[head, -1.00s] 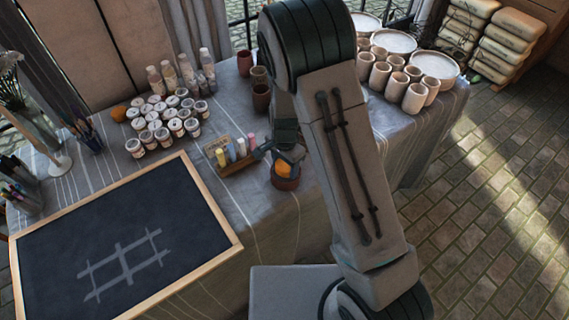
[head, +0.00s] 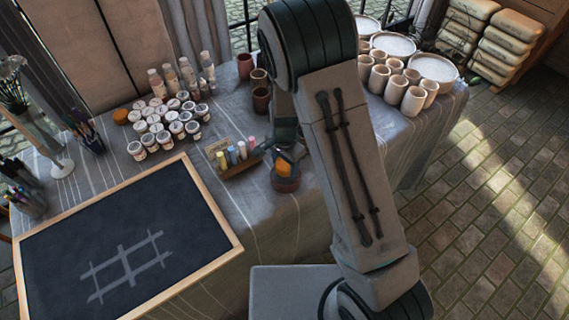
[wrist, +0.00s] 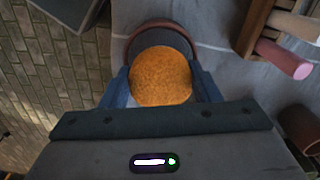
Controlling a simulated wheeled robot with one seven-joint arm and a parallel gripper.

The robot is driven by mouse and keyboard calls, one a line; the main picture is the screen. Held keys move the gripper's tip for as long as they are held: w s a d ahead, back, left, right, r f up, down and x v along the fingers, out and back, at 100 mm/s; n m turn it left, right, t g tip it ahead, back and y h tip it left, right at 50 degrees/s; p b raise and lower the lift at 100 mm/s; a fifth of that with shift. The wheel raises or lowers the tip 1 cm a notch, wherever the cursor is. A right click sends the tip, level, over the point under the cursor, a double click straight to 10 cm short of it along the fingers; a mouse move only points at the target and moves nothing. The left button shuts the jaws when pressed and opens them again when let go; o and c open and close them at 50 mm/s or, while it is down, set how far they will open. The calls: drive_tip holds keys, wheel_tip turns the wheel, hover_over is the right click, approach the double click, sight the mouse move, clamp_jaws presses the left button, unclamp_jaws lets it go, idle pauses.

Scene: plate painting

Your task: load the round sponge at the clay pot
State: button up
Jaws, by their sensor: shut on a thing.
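The round orange sponge (wrist: 160,78) is held between the two fingers of my gripper (wrist: 160,88) in the wrist view. The sponge also shows in the head view (head: 284,170), low over the clay pot (head: 286,185). The pot's reddish-brown rim (wrist: 133,47) curves around behind the sponge in the wrist view, with a dark inside. The sponge hides much of the pot's opening. I cannot tell whether the sponge touches what is inside.
A wooden chalk holder (head: 240,163) stands just left of the pot. Brown cups (head: 261,100) stand behind. Paint jars (head: 165,122) and a framed blackboard (head: 120,235) lie to the left. Pale pots (head: 414,101) stand at the right. The table's front edge is close to the pot.

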sight(285, 163)
drive_tip(key=shift+r+p, duration=1.65)
drive_tip(key=shift+r, duration=0.9)
drive_tip(key=shift+d+f, duration=0.1)
drive_tip(key=shift+w+d+n, duration=0.15)
drive_tip(key=shift+d+n, duration=0.15)
drive_tip(key=w+d+n, duration=0.1)
drive_tip(key=d+n, duration=0.7)
drive_tip(key=d, duration=0.5)
drive_tip(key=shift+d+r+b, duration=0.15)
drive_tip(key=shift+r+b, duration=0.15)
